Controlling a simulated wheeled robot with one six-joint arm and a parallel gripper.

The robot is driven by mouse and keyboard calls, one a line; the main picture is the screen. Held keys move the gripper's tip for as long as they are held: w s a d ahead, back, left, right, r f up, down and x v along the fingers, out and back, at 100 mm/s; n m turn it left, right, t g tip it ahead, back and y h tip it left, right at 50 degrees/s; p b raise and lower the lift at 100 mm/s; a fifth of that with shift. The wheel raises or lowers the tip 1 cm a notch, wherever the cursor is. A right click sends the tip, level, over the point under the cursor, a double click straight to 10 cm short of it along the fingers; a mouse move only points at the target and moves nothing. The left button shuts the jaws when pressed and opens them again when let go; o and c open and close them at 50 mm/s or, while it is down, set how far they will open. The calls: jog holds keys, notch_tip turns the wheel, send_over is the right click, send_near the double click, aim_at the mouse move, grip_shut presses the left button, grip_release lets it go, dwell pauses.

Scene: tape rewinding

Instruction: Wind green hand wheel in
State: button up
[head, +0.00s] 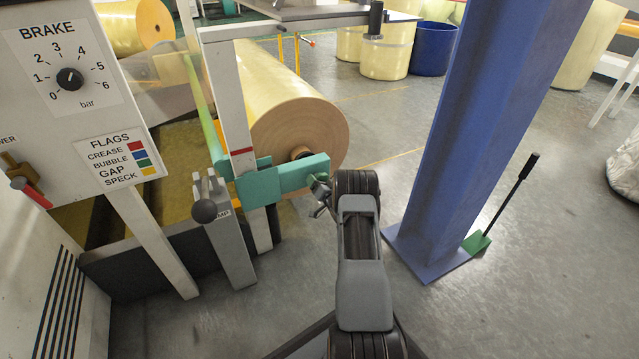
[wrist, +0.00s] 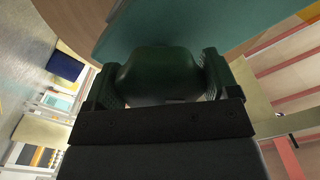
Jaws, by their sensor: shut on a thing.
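The green hand wheel (wrist: 160,72) fills the middle of the wrist view as a dark green rounded grip. My gripper (wrist: 160,80) has one finger on each side of it and is shut on it. In the head view my gripper (head: 321,196) is at the end of the teal bracket (head: 300,174), where a small part of the green hand wheel (head: 319,178) shows. The rest of the wheel is hidden by my arm. A large yellow roll (head: 285,100) with a brown end lies behind the bracket.
A grey lever with a black ball knob (head: 204,211) stands left of the bracket. A brake dial (head: 69,78) is on the white panel at upper left. A blue column (head: 480,120) stands close on the right.

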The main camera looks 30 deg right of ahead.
jog(key=m, duration=0.4)
jog(key=shift+w+r, duration=0.1)
jog(key=shift+a+m, duration=0.1)
jog(key=shift+m, duration=1.8)
jog(key=o, duration=0.8)
jog(key=shift+m, duration=0.3)
jog(key=s+a+p, duration=0.1)
jog(key=s+p, duration=0.4)
jog(key=s, duration=0.8)
jog(key=shift+s+a, duration=0.4)
